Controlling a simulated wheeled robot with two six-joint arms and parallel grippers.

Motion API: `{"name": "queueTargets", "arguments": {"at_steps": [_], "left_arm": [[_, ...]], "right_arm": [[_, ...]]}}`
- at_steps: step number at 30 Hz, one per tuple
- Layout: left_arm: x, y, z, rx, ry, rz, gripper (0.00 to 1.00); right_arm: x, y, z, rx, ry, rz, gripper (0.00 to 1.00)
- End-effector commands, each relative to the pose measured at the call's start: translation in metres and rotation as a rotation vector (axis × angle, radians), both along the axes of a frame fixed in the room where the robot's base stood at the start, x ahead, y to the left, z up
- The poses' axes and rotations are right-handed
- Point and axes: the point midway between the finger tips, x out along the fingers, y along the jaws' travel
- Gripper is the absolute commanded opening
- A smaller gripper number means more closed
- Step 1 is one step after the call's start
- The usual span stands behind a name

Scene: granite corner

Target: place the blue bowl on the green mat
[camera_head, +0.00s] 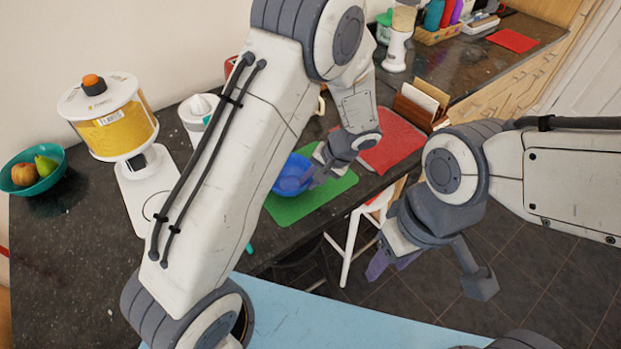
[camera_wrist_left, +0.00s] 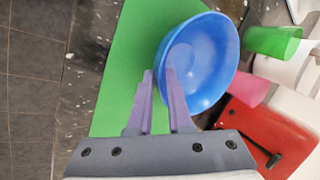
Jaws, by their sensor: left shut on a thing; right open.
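The blue bowl (camera_head: 289,176) is over the green mat (camera_head: 304,203) in the head view, partly hidden by my left gripper (camera_head: 316,174). In the left wrist view my left gripper (camera_wrist_left: 159,72) is shut on the near rim of the blue bowl (camera_wrist_left: 205,65). The bowl covers part of the green mat (camera_wrist_left: 122,75) there and reaches past its right edge. I cannot tell whether the bowl touches the mat. My right gripper (camera_head: 428,272) is open and empty, beyond the counter edge over the floor.
A yellow canister appliance (camera_head: 115,122) and a teal fruit bowl (camera_head: 45,178) stand at left. A white stool (camera_head: 353,235) is below the counter edge. A green cup (camera_wrist_left: 272,41) is near the bowl.

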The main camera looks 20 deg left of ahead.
Motion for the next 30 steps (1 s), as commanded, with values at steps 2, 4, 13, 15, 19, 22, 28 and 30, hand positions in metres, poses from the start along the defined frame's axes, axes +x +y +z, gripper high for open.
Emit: {"name": "queueTargets", "arguments": {"at_steps": [2, 4, 13, 15, 19, 22, 28, 30], "left_arm": [[0.0, 0.0, -0.003, 0.0, -0.001, 0.0, 0.0], [0.0, 0.0, -0.002, 0.0, 0.0, 0.0, 0.4], [0.0, 0.0, -0.001, 0.0, 0.0, 0.0, 0.48], [0.0, 0.0, 0.0, 0.0, 0.0, 0.0, 0.48], [0.001, -0.006, 0.009, -0.002, -0.004, 0.0, 0.48], [0.0, -0.015, 0.026, -0.003, -0.007, -0.001, 0.48], [-0.002, -0.035, 0.065, -0.004, -0.006, -0.002, 0.48], [-0.003, -0.041, 0.077, -0.003, -0.006, 0.0, 0.48]], "right_arm": [[0.0, 0.0, -0.004, 0.0, 0.0, 0.0, 0.5], [0.0, 0.0, -0.002, 0.0, 0.0, 0.0, 0.5], [0.0, 0.0, -0.002, 0.0, 0.0, 0.0, 0.5], [0.0, 0.0, 0.0, 0.0, 0.0, 0.0, 0.5], [0.0, 0.0, -0.003, 0.0, 0.0, 0.0, 0.5], [0.0, 0.0, -0.008, 0.0, 0.0, 0.0, 0.5], [0.0, 0.0, -0.016, 0.0, 0.0, 0.001, 0.5], [0.0, 0.0, -0.019, 0.0, 0.0, 0.001, 0.5]]}}
